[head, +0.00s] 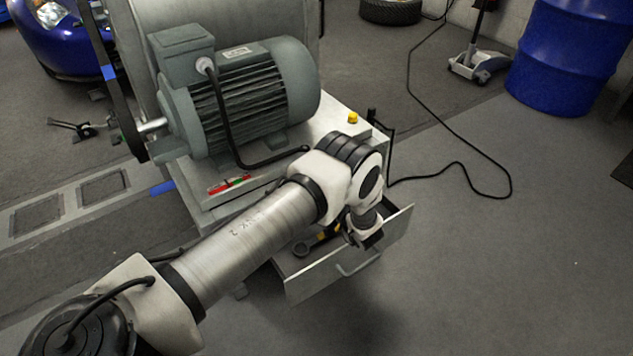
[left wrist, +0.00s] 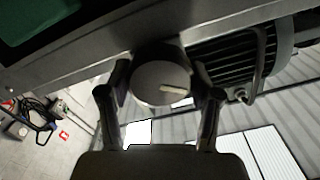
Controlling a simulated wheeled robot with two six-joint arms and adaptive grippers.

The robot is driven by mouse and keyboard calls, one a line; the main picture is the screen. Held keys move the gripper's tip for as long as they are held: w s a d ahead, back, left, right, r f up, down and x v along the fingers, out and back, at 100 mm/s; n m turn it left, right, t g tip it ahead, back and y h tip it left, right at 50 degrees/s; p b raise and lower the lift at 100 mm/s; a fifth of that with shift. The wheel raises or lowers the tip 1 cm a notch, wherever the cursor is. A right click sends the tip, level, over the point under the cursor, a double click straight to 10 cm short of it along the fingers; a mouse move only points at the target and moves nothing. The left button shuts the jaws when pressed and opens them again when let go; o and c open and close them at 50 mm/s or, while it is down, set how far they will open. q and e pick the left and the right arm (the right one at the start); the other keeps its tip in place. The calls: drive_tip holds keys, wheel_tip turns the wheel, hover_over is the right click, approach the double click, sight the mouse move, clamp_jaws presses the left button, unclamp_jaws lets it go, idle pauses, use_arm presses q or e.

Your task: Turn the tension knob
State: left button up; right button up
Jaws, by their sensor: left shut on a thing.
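The tension knob (left wrist: 160,84) is a round grey disc with a pale pointer mark on its face, seen in the left wrist view. The mark lies right of the disc's centre and runs nearly sideways. My left gripper (left wrist: 158,78) has one finger on each side of the knob and is shut on it. In the head view my left gripper (head: 366,232) is mostly hidden under my own wrist, and I cannot make out the knob there. My right gripper is in neither view.
A grey motor (head: 255,95) stands on a metal bench (head: 352,130) with a yellow button (head: 353,118). An open drawer (head: 345,262) holding tools lies below my left wrist.

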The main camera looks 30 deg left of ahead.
use_arm(q)
drive_tip(key=m, duration=0.5)
drive_tip(key=shift+m, duration=0.3)
drive_tip(key=m, duration=0.5)
drive_tip(key=shift+b, duration=0.35)
drive_tip(key=o, duration=1.1)
drive_tip(key=v, duration=1.2)
drive_tip(key=shift+f, duration=0.1)
